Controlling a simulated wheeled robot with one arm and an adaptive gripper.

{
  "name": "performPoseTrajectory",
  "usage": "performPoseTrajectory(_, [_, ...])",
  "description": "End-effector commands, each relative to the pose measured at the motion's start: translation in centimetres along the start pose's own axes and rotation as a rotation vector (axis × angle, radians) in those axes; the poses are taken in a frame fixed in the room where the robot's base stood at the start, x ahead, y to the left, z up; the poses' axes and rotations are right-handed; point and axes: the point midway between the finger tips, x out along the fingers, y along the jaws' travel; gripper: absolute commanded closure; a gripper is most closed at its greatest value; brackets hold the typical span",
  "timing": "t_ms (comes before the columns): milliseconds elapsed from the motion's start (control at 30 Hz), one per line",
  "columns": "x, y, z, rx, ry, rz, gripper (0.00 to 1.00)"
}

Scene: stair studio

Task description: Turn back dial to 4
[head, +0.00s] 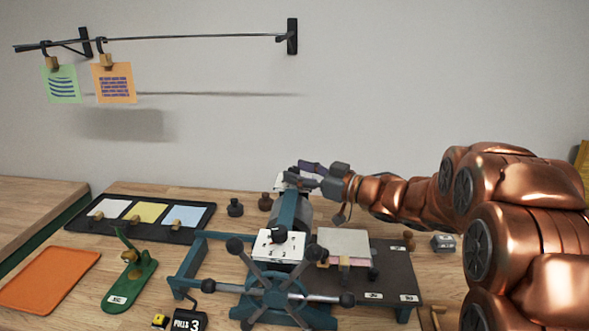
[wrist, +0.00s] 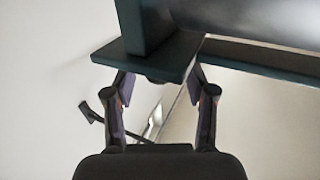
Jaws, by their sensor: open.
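The teal press (head: 292,215) stands on the bench with a spoked handwheel (head: 275,292) at its front. A white plate with a black knob (head: 279,236) faces front on it; its marks are too small to read. Another white plate (head: 283,184) shows at the press's far end, mostly hidden behind my gripper; I cannot make out a dial or its setting there. My gripper (head: 305,178) is at that far end, reaching in from the right. In the wrist view my gripper (wrist: 162,82) is open, its fingers apart below a dark teal part of the press (wrist: 145,62). I cannot tell whether they touch it.
A black tray with three coloured cards (head: 143,218), an orange mat (head: 50,280) and a green stand (head: 130,285) lie to the left. A rail with hanging notes (head: 190,37) is on the wall above.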

Motion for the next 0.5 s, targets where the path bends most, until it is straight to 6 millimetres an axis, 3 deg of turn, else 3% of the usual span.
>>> performPoseTrajectory(200, [1.4,-0.1,-0.1,-0.002,0.002,-0.002,0.44])
performPoseTrajectory(500, [1.6,0.0,0.0,-0.001,0.0,0.001,0.44])
